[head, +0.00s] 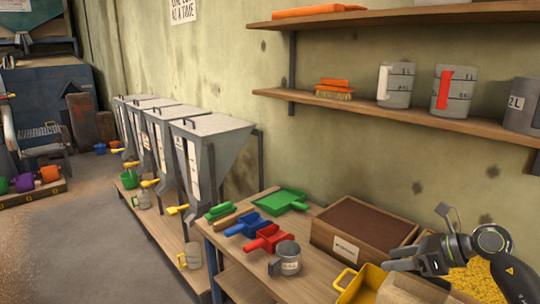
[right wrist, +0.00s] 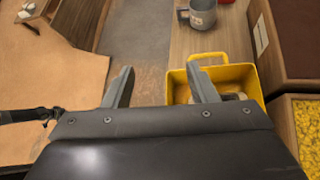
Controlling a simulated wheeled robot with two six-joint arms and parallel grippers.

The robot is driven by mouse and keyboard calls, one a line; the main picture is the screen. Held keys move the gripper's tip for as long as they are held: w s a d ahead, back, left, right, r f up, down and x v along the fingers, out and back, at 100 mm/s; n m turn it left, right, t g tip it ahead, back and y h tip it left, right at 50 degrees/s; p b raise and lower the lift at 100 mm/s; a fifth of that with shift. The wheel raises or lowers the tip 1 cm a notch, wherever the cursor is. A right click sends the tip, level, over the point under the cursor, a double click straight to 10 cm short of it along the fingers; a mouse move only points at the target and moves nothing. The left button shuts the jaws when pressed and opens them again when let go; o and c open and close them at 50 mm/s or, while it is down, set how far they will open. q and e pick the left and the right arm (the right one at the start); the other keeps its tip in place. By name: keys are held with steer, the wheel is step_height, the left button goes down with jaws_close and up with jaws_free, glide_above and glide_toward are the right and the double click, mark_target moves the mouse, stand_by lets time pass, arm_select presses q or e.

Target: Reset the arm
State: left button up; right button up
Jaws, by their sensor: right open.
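My right gripper (head: 402,262) is at the right of the head view, above the right end of the table. Its two fingers stand well apart in the right wrist view (right wrist: 163,88), with nothing held between them. A yellow scoop or bin with a loop handle (head: 347,282) is just below and left of it. In the right wrist view this yellow container (right wrist: 206,58) lies beyond the right-hand finger, which hides part of it. I cannot tell whether they touch. My left gripper cannot be made out in either view.
The table (head: 229,240) holds a grey measuring cup (head: 286,258), red scoop (head: 268,238), blue scoop (head: 248,225), green dustpan (head: 280,201) and wooden box of brown material (head: 364,222). Wall shelves (head: 390,113) hang above. Hoppers (head: 208,150) stand left; the floor (head: 90,235) is open.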

steer(key=s+a+r+m+t+y, duration=0.35)
steer(key=a+m+t+y, duration=0.2)
steer(key=m+t, duration=0.35)
steer(key=s+d+f+m+h, duration=0.55)
steer(key=m+h, duration=0.45)
steer(key=m, duration=0.5)
steer(key=s+d+f+m+h, duration=0.5)
steer(key=d+f+m+h, duration=0.15)
steer(key=m+h, duration=0.6)
steer(key=s+a+f+m+g+y, duration=0.35)
steer(key=s+f+g, duration=0.35)
steer(key=s, duration=0.4)
steer(key=s+a+f+m+g+y, duration=0.2)
steer(key=s+a+f+m+g, duration=0.25)
steer(key=s+f, duration=0.45)
step_height(320, 180, down, 23)
steer(key=s+d+g, duration=0.2)
steer(key=s+a+f+y, duration=0.1)
steer(key=s+f, duration=1.3)
steer(key=f, duration=0.1)
steer(key=shift+s+f+m+g, duration=0.2)
steer(key=shift+f+m+g, duration=0.15)
steer(key=shift+m, duration=0.1)
